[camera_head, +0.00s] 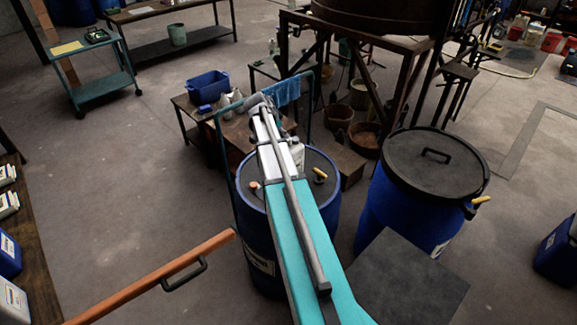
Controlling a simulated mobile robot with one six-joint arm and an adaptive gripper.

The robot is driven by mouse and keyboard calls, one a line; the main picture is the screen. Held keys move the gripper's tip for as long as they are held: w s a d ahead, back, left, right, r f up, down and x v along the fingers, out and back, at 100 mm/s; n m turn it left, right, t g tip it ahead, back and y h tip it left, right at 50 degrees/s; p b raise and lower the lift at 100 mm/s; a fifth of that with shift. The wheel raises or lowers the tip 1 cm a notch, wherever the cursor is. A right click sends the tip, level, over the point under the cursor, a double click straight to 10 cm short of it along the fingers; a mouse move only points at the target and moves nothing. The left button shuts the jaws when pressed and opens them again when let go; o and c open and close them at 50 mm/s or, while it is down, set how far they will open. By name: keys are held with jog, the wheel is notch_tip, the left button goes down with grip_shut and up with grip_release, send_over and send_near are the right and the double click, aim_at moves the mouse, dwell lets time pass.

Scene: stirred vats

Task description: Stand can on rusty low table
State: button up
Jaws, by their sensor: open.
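A white can (297,156) stands on top of a blue drum (327,203), close to the right side of my arm, which hides part of it. My gripper (288,139) is at the far end of my arm, just above or beside the can. It is small and mostly hidden by my arm, so I cannot tell whether its open fingers are around the can or touch it. The rusty low table (227,132) stands behind and left of the drum, partly covered by my arm and a teal frame.
A blue bin (208,87) and several small containers occupy the low table. A second blue drum with a black lid (432,165) stands to the right. A teal trolley (104,87) is at the far left. An orange-brown rail (150,280) crosses the lower left. Floor at left is clear.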

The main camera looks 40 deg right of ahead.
jog(key=shift+d+f, duration=0.3)
jog(key=shift+f, duration=0.1)
jog(key=shift+f+b, duration=0.1)
jog(key=shift+b, duration=0.2)
jog(key=shift+b+x, duration=2.1)
jog(key=shift+x, duration=0.4)
jog(key=shift+s, duration=0.1)
grip_shut()
